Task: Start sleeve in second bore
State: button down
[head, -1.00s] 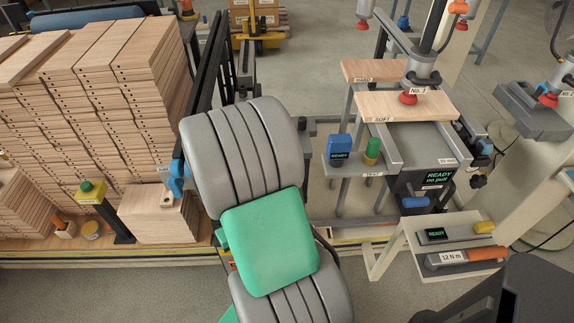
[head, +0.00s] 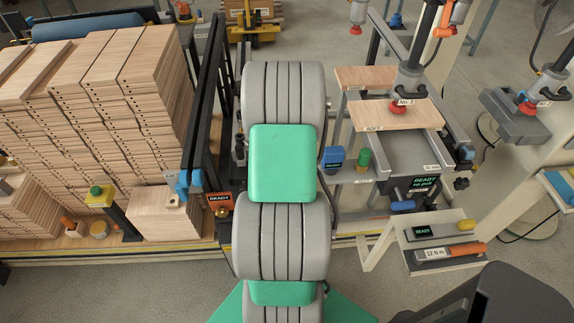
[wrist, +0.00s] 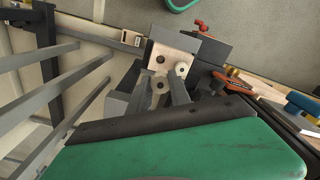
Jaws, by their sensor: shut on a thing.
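My gripper (wrist: 160,92) shows in the wrist view, with its grey fingers shut on a small pale sleeve (wrist: 160,86) with a dark hole. Just beyond it is a pale wooden block (wrist: 172,50) in a dark grey holder. Its face shows a dark round opening at left and a ringed opening at right. The sleeve appears just below these openings; I cannot tell whether it touches the block or whether the ringed opening holds a sleeve. In the head view my arm hides the gripper, sleeve and block.
Tall stacks of drilled boards (head: 110,95) stand at left. An orange READY display (head: 219,199) is close to my arm's left side. Grey rails (wrist: 65,100) run left of my gripper.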

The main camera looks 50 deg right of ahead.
jog(key=shift+s, duration=0.15)
notch_tip(320, 180, down, 8)
jog(key=b, duration=0.5)
jog(key=shift+a, duration=0.1)
dwell(0.8)
jog(key=shift+f+b, duration=0.35)
jog(key=shift+b, duration=0.1)
jog(key=shift+f+b, duration=0.65)
jog(key=shift+f, duration=0.25)
jog(key=c, duration=1.1)
grip_release()
